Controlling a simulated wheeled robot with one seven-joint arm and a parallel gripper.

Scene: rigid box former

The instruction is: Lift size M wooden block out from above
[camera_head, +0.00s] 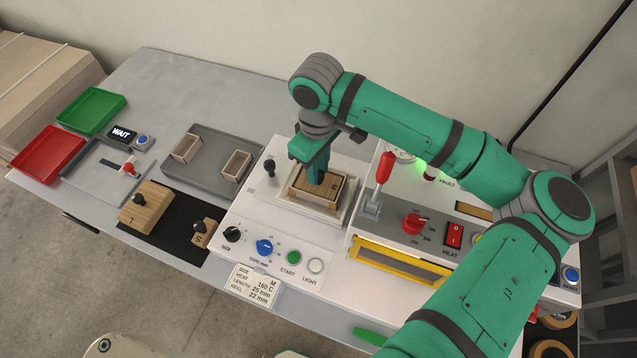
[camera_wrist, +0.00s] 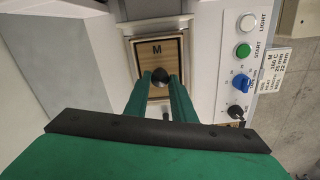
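The size M wooden block (camera_wrist: 156,49) shows its "M" label and round black knob in the wrist view. It sits inside a pale box frame on the white machine; in the head view the block (camera_head: 329,187) is partly hidden by my fingers. My gripper (camera_wrist: 160,80) is above it, pointing down, with a finger on each side of the knob. The knob fills the gap between the fingertips, so the gripper looks shut on it. In the head view my gripper (camera_head: 317,172) covers the knob. The block looks level and still within the frame.
Blocks L (camera_head: 147,206) and S (camera_head: 204,234) lie left on a black mat. A grey tray (camera_head: 211,170) holds two small box frames. Green (camera_head: 91,110) and red (camera_head: 47,155) trays stand far left. A red-handled lever (camera_head: 384,168) stands close right of my gripper.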

